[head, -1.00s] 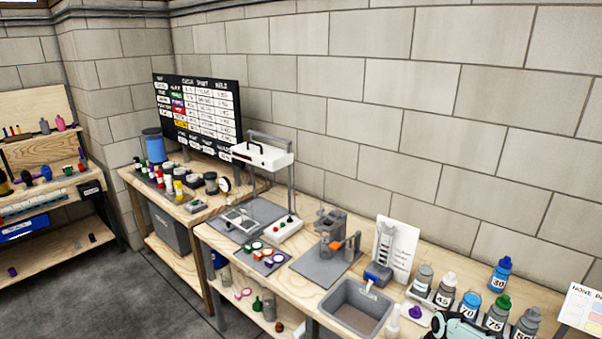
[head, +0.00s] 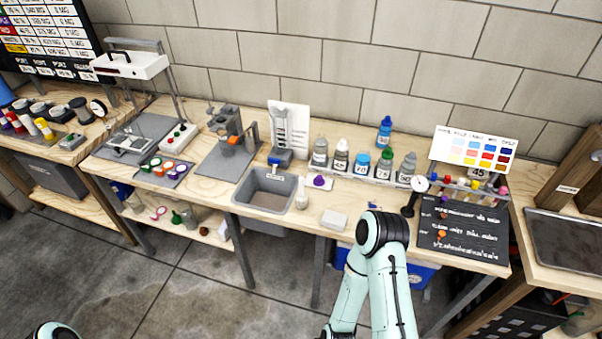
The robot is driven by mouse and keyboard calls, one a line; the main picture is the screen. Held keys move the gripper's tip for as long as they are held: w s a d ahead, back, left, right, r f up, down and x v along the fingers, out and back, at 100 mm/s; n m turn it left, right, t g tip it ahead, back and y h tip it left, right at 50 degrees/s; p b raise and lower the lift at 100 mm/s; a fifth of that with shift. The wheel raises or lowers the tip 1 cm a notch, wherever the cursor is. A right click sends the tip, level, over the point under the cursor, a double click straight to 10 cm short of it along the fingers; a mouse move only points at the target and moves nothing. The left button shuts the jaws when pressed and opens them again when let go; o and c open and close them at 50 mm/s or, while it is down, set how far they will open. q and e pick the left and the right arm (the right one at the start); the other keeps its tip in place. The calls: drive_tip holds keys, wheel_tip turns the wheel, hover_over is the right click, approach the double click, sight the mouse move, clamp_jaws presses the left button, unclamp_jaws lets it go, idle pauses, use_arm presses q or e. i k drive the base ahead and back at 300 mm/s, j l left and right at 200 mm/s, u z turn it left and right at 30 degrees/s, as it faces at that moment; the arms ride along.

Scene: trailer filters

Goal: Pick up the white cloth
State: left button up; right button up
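A small whitish folded pad, which looks like the white cloth (head: 333,220), lies flat near the front edge of the workbench (head: 290,214), right of the sink. My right arm rises from the bottom just right of it, with its black elbow joint beside the bench front. My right gripper is outside the picture. Only a small piece of my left arm shows at the bottom left, and its gripper is also out of view. Nothing is seen touching the pad.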

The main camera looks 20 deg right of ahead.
sight(332, 219)
drive_tip(key=z, duration=1.05)
